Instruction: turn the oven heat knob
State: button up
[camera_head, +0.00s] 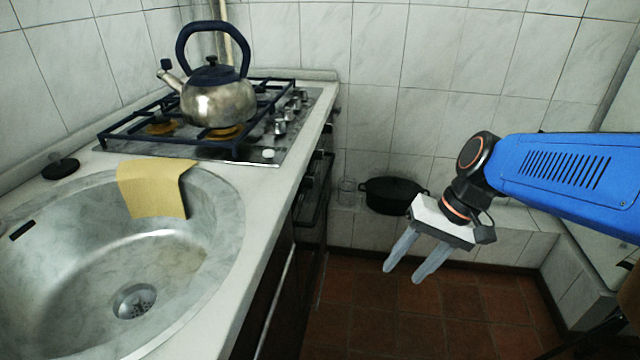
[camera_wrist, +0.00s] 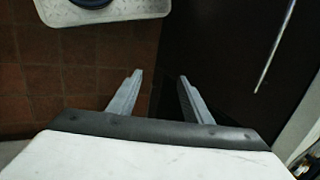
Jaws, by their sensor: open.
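The oven (camera_head: 312,195) is set into the counter front below the hob, seen at a steep angle in the head view. Small dark knobs (camera_head: 322,155) show at the top of its front, but I cannot tell which one is the heat knob. My gripper (camera_head: 403,272) is open and empty, to the right of the oven and apart from it, pointing down over the floor. In the wrist view, its two fingers (camera_wrist: 159,80) are spread with nothing between them. A dark front panel with a thin metal handle (camera_wrist: 275,50) lies to their right. No knob shows clearly there.
A kettle (camera_head: 218,100) stands on the gas hob (camera_head: 195,146), which has its own metal knobs (camera_head: 280,126). A yellow cloth (camera_head: 153,188) hangs over the sink edge (camera_head: 232,205). A black pot (camera_head: 392,194) rests on a low tiled ledge. The tiled floor (camera_head: 420,320) is clear.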

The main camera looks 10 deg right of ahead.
jog(key=w+a+m+g+y, duration=0.2)
jog(key=w+a+y, duration=0.15)
jog(key=w, duration=0.25)
jog(key=m+t+y, duration=0.5)
jog(key=m+y, duration=0.1)
jog(key=y, duration=0.4)
send_near(308, 183)
jog(key=w+a, duration=0.2)
jog(key=a, duration=0.4)
jog(key=shift+w+a+f, duration=0.25)
jog(key=shift+w+f, duration=0.1)
jog(key=shift+m, duration=0.3)
jog(key=c, duration=1.1)
